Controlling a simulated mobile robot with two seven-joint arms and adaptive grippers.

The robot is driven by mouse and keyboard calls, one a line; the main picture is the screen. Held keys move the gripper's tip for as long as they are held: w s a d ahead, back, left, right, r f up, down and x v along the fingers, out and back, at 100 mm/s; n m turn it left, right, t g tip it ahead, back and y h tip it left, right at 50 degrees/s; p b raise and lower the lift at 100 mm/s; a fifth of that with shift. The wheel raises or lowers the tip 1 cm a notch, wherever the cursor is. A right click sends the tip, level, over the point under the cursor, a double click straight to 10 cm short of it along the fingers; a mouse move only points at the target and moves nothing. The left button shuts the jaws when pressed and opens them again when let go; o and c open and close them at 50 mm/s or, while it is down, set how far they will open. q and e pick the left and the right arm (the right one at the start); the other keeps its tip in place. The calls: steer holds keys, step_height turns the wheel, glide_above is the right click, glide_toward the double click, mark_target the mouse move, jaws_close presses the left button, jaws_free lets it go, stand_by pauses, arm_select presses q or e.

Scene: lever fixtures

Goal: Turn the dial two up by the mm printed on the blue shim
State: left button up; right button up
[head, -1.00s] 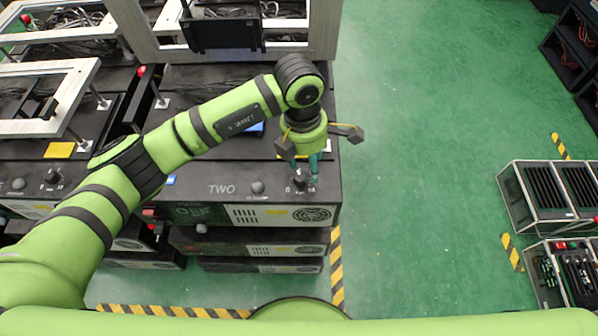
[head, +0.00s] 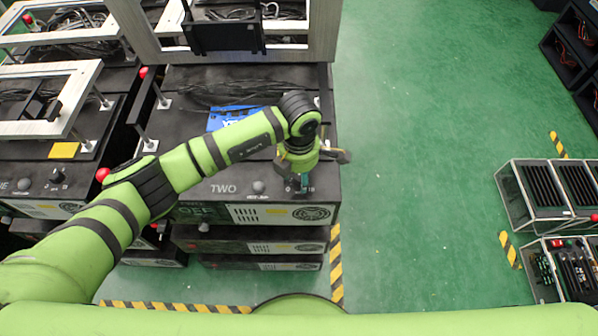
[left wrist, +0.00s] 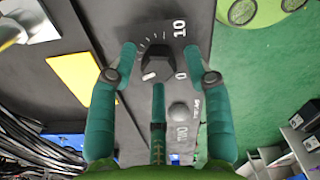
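The dial of unit two, a black knob with a white mark, shows in the left wrist view (left wrist: 158,66) beside a printed scale with 0 and 10. My left gripper (head: 300,184) is over it at the front right of the box labelled TWO (head: 222,188). In the left wrist view its teal fingers (left wrist: 160,58) are spread on either side of the dial, with a gap to it; a third finger points at it from below. The blue shim (head: 228,118) lies on top of the box, partly behind my left arm; its print is not legible. My right gripper is not in view.
A round grey button (head: 258,187) sits left of the dial; it also shows in the left wrist view (left wrist: 180,112). A similar unit with a yellow plate (head: 64,150) stands at left. Metal frames (head: 290,30) rise behind.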

arm_select(q)
jaws_close()
steer(key=shift+f+b, duration=0.15)
steer(key=shift+b, duration=0.25)
steer(key=m+b, duration=0.3)
steer(key=b, duration=0.1)
steer(key=shift+w+f+b, duration=0.1)
steer(key=shift+b, duration=0.3)
steer(key=shift+a+m, duration=0.1)
steer(key=shift+m, duration=0.4)
steer(key=shift+r, duration=0.2)
